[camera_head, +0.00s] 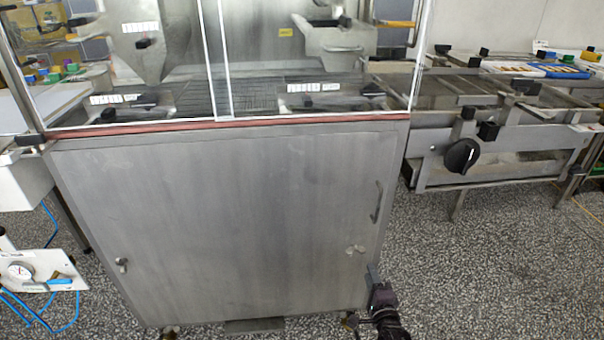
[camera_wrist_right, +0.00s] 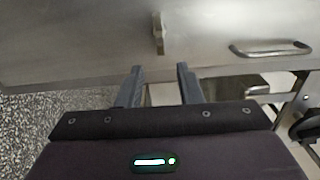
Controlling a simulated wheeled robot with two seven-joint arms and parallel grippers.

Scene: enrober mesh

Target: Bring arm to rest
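My right gripper (camera_head: 373,275) shows at the bottom right of the head view, by the lower right edge of the steel cabinet. In the right wrist view its two fingers (camera_wrist_right: 159,72) stand apart with nothing between them. They point at the cabinet door, with a small latch (camera_wrist_right: 158,34) beyond the fingertips and a bar handle (camera_wrist_right: 270,48) to the right. I cannot tell whether the fingertips touch the cabinet. My left gripper and arm are not in view.
The steel cabinet (camera_head: 215,220) with a glazed upper part fills the middle. A conveyor frame (camera_head: 500,165) with a black knob (camera_head: 461,156) stands at right. A gauge panel (camera_head: 40,271) with blue hoses is at lower left. Speckled floor (camera_head: 490,270) is clear at lower right.

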